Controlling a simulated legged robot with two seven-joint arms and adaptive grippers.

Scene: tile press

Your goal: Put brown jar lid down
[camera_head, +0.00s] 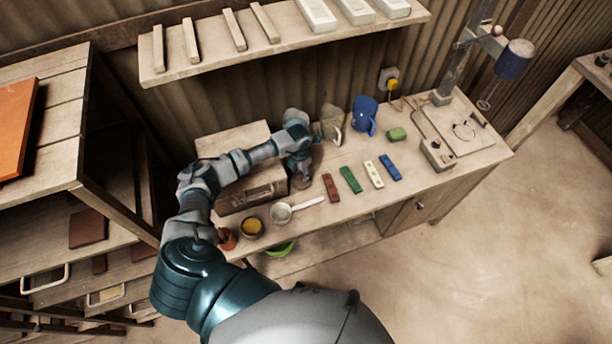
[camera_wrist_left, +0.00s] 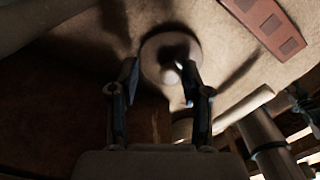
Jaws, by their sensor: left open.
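A round, pale brown lid (camera_wrist_left: 158,62) with a small knob lies on the bench top in the left wrist view, partly in shadow. My left gripper (camera_wrist_left: 160,82) is open, with one fingertip on each side of the lid's near part and its knob. I cannot tell whether the fingers touch it. In the head view my left gripper (camera_head: 301,176) points down at the bench, right of a wooden box, and mostly hides the lid.
Red (camera_head: 331,187), green (camera_head: 350,180), white (camera_head: 373,175) and blue (camera_head: 390,167) bars lie to the right. An olive jug (camera_head: 331,119) and blue mug (camera_head: 364,116) stand behind.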

